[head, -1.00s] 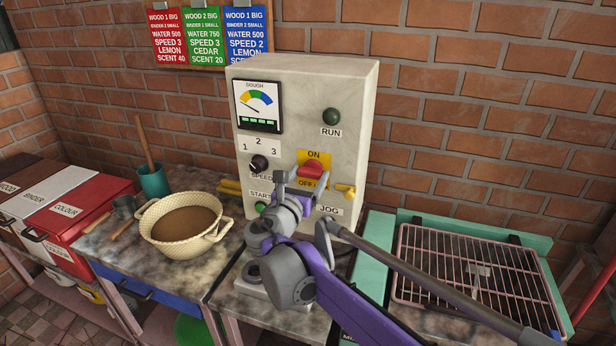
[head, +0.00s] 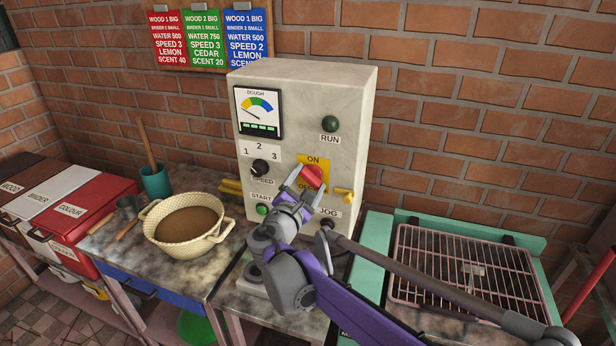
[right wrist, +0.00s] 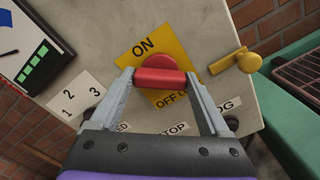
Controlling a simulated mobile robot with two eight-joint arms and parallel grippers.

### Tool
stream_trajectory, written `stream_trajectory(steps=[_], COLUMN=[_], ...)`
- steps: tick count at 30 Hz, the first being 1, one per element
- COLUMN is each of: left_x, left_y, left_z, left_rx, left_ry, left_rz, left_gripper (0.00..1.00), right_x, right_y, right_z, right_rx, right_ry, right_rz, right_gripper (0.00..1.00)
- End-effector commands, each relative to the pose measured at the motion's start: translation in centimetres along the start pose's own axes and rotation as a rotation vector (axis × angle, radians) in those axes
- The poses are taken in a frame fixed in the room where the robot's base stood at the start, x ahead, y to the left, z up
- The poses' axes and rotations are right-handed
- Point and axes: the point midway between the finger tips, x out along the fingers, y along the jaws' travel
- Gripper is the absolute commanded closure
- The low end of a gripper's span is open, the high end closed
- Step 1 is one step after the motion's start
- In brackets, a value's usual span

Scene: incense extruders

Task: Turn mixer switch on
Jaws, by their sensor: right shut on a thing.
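The red mixer switch (head: 312,177) sits on a yellow ON/OFF plate (head: 313,160) on the front of the pale control box (head: 350,120). In the right wrist view the switch's red handle (right wrist: 160,78) lies crosswise between the fingertips, with its round red base behind it. My right gripper (head: 300,181) is shut on the switch handle, one finger at each end; it also shows in the right wrist view (right wrist: 160,82). The OFF label is partly hidden behind the gripper. My left gripper is not in view.
A yellow lever (head: 343,195) sticks out right of the switch. The speed knob (head: 260,167), green start button (head: 263,209) and run lamp (head: 331,123) are on the same panel. A cream basin (head: 187,224) stands left; a wire rack (head: 470,270) lies right.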

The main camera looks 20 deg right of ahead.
Motion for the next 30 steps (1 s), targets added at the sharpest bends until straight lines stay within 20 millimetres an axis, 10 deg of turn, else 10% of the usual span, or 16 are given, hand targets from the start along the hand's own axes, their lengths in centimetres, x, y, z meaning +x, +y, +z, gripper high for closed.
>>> stream_trajectory(steps=[30], left_x=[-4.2], left_y=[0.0], left_z=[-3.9], left_rx=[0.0], left_ry=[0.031], left_rz=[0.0], left_gripper=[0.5], right_x=[0.0], right_y=[-0.1], right_z=[0.0], right_rx=[0.825], right_ry=[0.001], right_rz=[0.0], right_gripper=[0.76])
